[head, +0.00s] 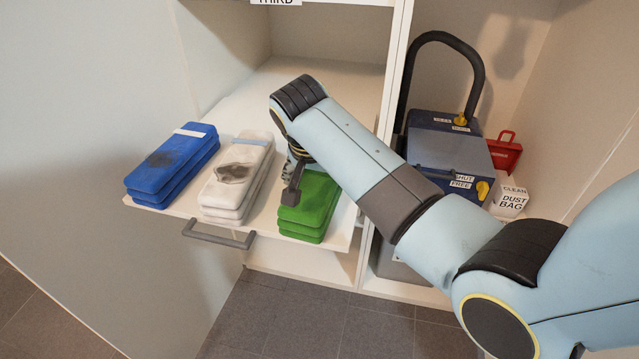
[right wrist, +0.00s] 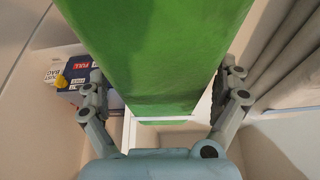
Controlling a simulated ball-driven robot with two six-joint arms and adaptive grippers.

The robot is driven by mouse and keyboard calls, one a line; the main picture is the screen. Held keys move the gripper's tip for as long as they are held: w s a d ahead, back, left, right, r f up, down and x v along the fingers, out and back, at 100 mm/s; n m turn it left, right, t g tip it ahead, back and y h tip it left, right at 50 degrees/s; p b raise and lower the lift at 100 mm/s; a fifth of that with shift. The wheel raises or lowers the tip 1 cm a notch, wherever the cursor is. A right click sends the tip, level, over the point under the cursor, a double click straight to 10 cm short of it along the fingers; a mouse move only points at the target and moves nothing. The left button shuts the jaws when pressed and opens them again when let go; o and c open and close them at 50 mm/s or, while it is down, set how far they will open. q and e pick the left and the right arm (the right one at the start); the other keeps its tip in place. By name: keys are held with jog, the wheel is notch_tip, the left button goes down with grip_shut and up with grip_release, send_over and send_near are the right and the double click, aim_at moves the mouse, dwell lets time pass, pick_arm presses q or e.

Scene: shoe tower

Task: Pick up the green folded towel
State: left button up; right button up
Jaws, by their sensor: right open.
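The green folded towel (head: 311,205) lies in a stack at the right end of the pulled-out white shelf. In the right wrist view the green towel (right wrist: 155,50) fills the upper middle. My right gripper (head: 292,185) is over the towel's left side in the head view. In the wrist view its two fingers (right wrist: 162,88) stand apart, one on each side of the towel. Whether they touch it I cannot tell. Part of the towel is hidden behind my right arm in the head view. My left gripper is not in view.
A stained white towel stack (head: 236,180) and a stained blue one (head: 172,165) lie to the left on the shelf (head: 330,110). A grey handle (head: 218,238) sticks out in front. At right stand a blue machine (head: 450,150), a red item (head: 505,152) and a dust bag box (head: 511,200).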

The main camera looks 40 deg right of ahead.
jog(key=c, duration=1.2)
jog(key=shift+r, duration=0.1)
